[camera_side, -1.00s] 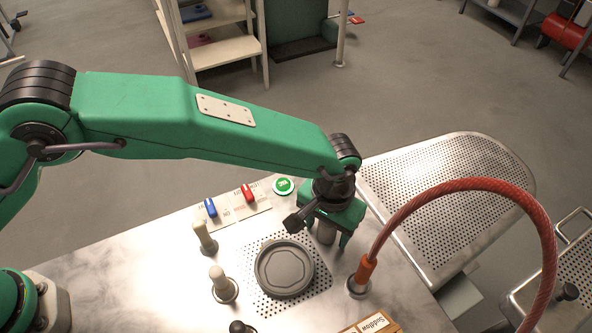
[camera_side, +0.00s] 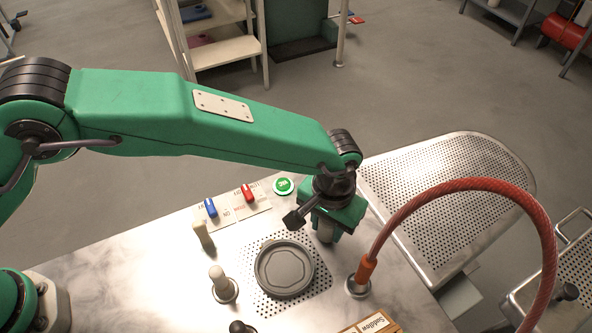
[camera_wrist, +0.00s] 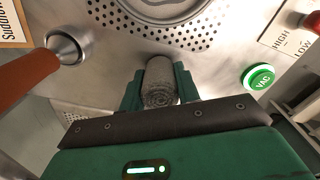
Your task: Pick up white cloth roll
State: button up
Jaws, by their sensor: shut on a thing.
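The cloth roll (camera_wrist: 160,80) shows in the wrist view as a pale grey, upright-looking cylinder with a spiral end, between the two green fingers. My gripper (camera_wrist: 160,90) is shut on it, one finger against each side. In the side view my gripper (camera_side: 325,236) is over the right part of the worktop, just right of the grey round dish. The roll is mostly hidden there behind the fingers. I cannot tell whether its lower end touches the worktop.
The grey round dish (camera_side: 284,268) sits on a perforated patch. A red hose (camera_side: 450,187) arches up from the worktop at right. A green VAC button (camera_side: 284,186), blue switch (camera_side: 210,208) and red switch (camera_side: 249,194) lie behind. Pale pegs stand left of the dish.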

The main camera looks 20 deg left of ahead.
notch_tip(320, 180, up, 4)
jog(key=shift+f, duration=0.2)
jog(key=s+d+r, duration=0.1)
jog(key=s+r, duration=0.5)
jog(key=s, duration=0.5)
jog(key=shift+s+d+r, duration=0.2)
jog(key=shift+s+r, duration=0.1)
jog(key=w+a+f+n, duration=0.1)
jog(key=a+f+n, duration=0.2)
jog(key=a+n, duration=0.5)
jog(key=shift+w+n, duration=0.15)
jog(key=shift+n, duration=0.35)
jog(key=shift+f, duration=0.2)
jog(key=shift+f, duration=2.9)
jog(key=shift+f, duration=0.25)
